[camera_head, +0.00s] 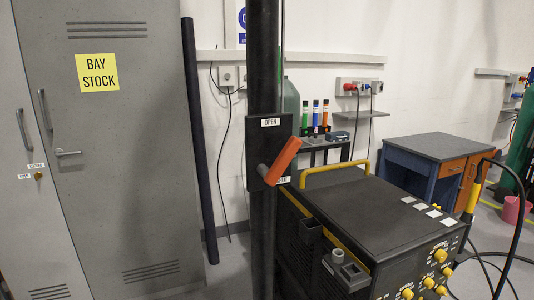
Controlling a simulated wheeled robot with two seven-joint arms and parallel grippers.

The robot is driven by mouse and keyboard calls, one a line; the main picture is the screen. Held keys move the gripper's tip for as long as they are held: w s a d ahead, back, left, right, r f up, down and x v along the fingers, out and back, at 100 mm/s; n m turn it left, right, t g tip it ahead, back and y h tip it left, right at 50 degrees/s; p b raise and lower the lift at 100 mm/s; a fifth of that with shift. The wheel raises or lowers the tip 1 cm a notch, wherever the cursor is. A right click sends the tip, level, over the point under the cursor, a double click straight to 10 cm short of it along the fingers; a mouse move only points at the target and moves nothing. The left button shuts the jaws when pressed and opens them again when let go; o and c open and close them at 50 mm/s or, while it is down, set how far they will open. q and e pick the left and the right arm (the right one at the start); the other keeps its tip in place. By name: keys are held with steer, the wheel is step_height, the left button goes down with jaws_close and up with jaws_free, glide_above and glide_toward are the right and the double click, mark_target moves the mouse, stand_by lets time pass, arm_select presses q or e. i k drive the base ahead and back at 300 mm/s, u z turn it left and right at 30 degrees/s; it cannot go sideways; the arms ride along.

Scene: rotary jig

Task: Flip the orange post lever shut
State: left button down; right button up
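The orange lever (282,161) is mounted on a dark plate (258,135) on a black upright post (263,60). The lever slants, with its free end up to the right and its lower end at a round dark pivot near the plate's lower middle. A label reading OPEN (270,122) sits at the plate's top. Another label (284,180) at the lower right is partly hidden behind the lever. Neither of my grippers shows in the head view.
A black machine with yellow knobs and a yellow handle (334,167) stands right of the post. A grey locker (110,200) marked BAY STOCK is at the left. A dark pole (198,140) leans beside it. A blue and orange workbench (425,146) stands at the back right.

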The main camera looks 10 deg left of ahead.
mark_target(271, 176)
steer(key=k, duration=1.3)
steer(key=u, duration=0.45)
steer(key=i, duration=1.55)
steer(key=z, duration=0.7)
